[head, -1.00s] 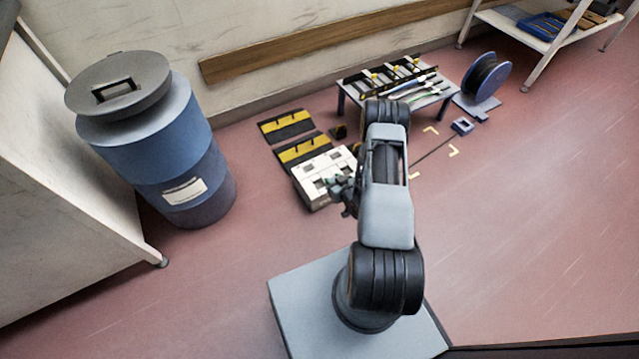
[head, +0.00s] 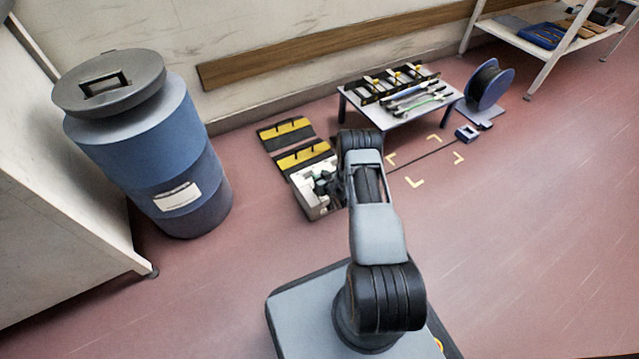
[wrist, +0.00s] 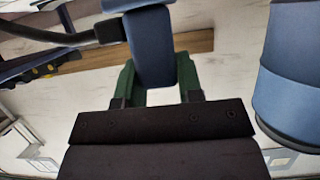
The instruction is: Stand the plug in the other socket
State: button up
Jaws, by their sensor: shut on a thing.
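A blue block-shaped plug (wrist: 150,50) with a dark cable running off to the left is between the green fingers of my gripper (wrist: 155,85) in the wrist view. The gripper is shut on it. In the head view my gripper (head: 323,184) is at the white box (head: 318,210) on the floor and covers much of its top, so its openings are mostly hidden. Whether the plug touches the box cannot be told. A small blue block with a square opening (head: 467,133) stands on the floor to the right, with a dark line running from it towards the arm.
Yellow-and-black panels (head: 287,134) lie behind the box. A low table (head: 400,115) with racks and cables stands behind the arm, a blue reel (head: 490,85) to its right. A blue drum (head: 150,150) stands left. Yellow corner marks (head: 415,183) lie on open floor.

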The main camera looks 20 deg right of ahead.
jog(key=shift+w+f+b, duration=0.15)
jog(key=shift+f+b, duration=0.25)
jog(key=shift+f, duration=0.55)
jog(key=shift+w+f+b, duration=0.1)
jog(key=shift+f+b, duration=0.25)
jog(key=shift+f, duration=0.55)
jog(key=shift+f, duration=0.15)
jog(key=o, duration=1)
